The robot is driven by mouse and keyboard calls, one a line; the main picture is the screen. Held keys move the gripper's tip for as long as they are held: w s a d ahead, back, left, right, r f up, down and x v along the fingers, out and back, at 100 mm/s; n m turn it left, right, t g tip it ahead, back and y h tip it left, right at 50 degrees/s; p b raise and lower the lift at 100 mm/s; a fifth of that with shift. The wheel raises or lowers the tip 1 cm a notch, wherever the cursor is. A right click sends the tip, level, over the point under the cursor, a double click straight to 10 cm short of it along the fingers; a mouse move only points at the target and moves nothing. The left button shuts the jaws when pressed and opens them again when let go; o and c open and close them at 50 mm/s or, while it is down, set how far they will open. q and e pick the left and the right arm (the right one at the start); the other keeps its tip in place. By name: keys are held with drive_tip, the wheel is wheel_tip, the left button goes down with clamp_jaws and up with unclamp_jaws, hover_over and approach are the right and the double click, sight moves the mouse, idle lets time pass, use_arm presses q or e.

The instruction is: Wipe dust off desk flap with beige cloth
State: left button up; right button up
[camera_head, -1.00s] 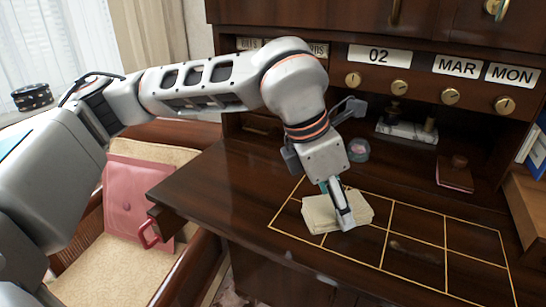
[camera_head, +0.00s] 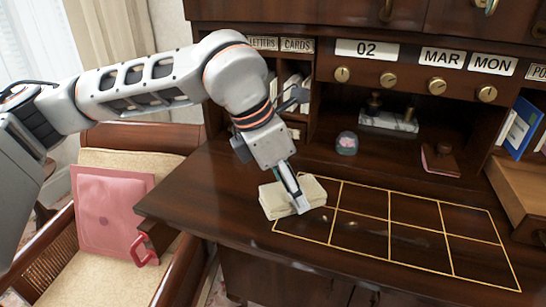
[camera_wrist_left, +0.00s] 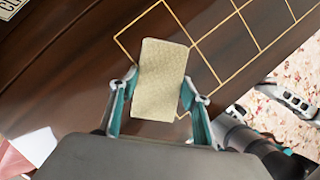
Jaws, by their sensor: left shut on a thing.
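The folded beige cloth (camera_head: 270,203) is at the left end of the gold-lined grid on the dark wooden desk flap (camera_head: 205,188), covering part of the grid's left edge. My left gripper (camera_head: 297,198) is shut on the cloth and tilts down over it. In the left wrist view the cloth (camera_wrist_left: 160,65) lies between the two teal-sided fingers (camera_wrist_left: 160,88). The cloth appears to touch the flap. Faint pale smears of dust (camera_head: 348,222) show inside the grid, right of the cloth. My right gripper is out of view.
A glass paperweight (camera_head: 346,143), a marble-based desk set (camera_head: 388,122) and a reddish-brown block (camera_head: 440,160) stand at the back. An open drawer (camera_head: 522,190) is at right. A chair with a pink folder (camera_head: 105,212) is at left.

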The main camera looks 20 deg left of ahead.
use_arm(q)
wheel_tip(320, 180, up, 4)
drive_tip(key=shift+p, duration=1)
drive_tip(key=shift+a+r+p, duration=0.15)
drive_tip(key=shift+r+p, duration=0.25)
drive_tip(key=shift+r, duration=0.35)
wheel_tip(320, 180, up, 2)
drive_tip(key=shift+r+p, duration=0.1)
drive_tip(key=shift+p, duration=0.55)
drive_tip(key=shift+r, duration=0.15)
